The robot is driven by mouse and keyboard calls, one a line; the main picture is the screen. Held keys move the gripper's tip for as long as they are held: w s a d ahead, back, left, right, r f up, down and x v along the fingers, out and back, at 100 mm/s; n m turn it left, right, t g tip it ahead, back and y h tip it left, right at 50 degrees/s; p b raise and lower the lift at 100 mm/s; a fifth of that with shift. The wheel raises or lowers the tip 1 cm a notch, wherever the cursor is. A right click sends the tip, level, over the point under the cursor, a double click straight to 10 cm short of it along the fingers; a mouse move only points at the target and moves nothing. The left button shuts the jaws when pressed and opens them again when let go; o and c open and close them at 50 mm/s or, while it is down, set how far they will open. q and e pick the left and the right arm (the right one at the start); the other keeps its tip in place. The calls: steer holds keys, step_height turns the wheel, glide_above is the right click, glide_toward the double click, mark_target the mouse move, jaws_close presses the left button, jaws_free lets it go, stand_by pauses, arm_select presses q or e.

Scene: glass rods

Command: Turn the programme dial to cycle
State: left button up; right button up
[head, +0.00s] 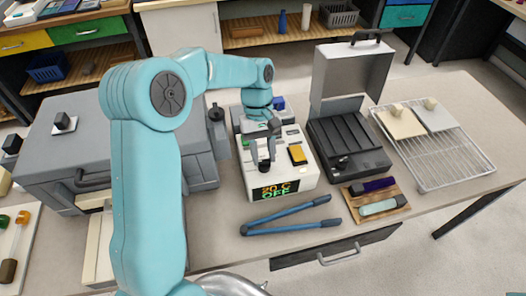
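A white box-shaped unit (285,185) stands on the table in the middle of the head view. Its front display (275,190) reads "20 C" and "OFF" in orange and green. A black round knob, which looks like the programme dial (264,167), sits on its top near the display. A yellow block-like part (297,154) is to the right of the knob. My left gripper (264,154) points down over the unit, its dark fingers at the knob. I cannot tell whether they grip it or stand around it.
A dark grey case with a raised lid (347,145) stands right of the unit, with a wire rack (440,160) beyond. Blue-handled tongs (290,215) lie in front. A wooden tray (375,203) is at front right. A large grey box (70,150) is left.

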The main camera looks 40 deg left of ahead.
arm_select(q)
steer(key=c, duration=0.4)
steer(key=shift+o, duration=0.2)
